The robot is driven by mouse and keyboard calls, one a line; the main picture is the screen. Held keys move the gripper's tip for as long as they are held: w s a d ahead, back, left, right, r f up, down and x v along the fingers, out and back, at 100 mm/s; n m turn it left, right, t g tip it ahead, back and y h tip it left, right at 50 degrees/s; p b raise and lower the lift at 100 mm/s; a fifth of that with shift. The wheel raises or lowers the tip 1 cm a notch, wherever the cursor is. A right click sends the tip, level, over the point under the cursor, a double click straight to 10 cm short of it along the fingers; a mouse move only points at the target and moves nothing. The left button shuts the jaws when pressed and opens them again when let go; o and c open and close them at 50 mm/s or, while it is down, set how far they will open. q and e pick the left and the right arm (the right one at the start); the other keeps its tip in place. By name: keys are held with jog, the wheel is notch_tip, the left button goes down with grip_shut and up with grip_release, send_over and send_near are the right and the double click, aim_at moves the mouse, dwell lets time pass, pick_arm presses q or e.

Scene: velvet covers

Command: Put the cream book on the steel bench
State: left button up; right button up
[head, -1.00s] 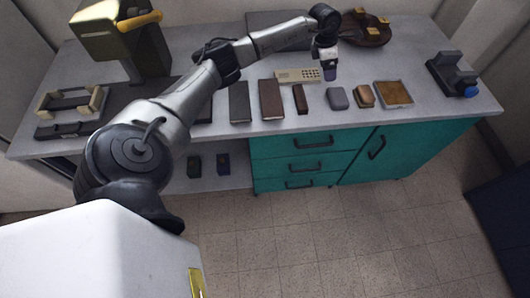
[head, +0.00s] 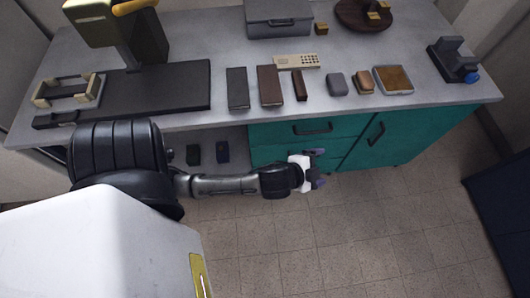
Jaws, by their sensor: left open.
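The steel bench (head: 330,108) has a grey top and a teal front with drawers and a door. I cannot make out a clearly cream book. The only cream flat thing on the bench top is a thin slab with small dark marks (head: 296,61), lying behind a row of small items. My left gripper (head: 319,168) is low in front of the teal drawers, below the bench top. Its fingers are apart, with nothing seen between them. My right gripper is not in view.
A grey book (head: 237,88), a brown book (head: 270,86), a narrow brown item (head: 300,86) and a brown-filled tray (head: 393,80) line the front edge. A grey case (head: 278,18) stands behind. A press-like machine (head: 115,30) and dark mat (head: 165,88) fill the left. Two small dark items (head: 208,153) sit on the lower shelf.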

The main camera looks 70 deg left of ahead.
pick_arm(q)
jog(key=s+d+f+n+g+h, duration=0.1)
jog(key=s+d+f+n+g, duration=0.1)
jog(key=s, duration=0.7)
jog(key=s+d+f+n+g+h, duration=0.1)
jog(key=s+d+f+n+g, duration=0.1)
jog(key=s+g, duration=0.4)
jog(key=s+f, duration=0.1)
jog(key=s, duration=0.2)
jog(key=shift+f+g+h, duration=0.3)
jog(key=shift+f+g, duration=0.1)
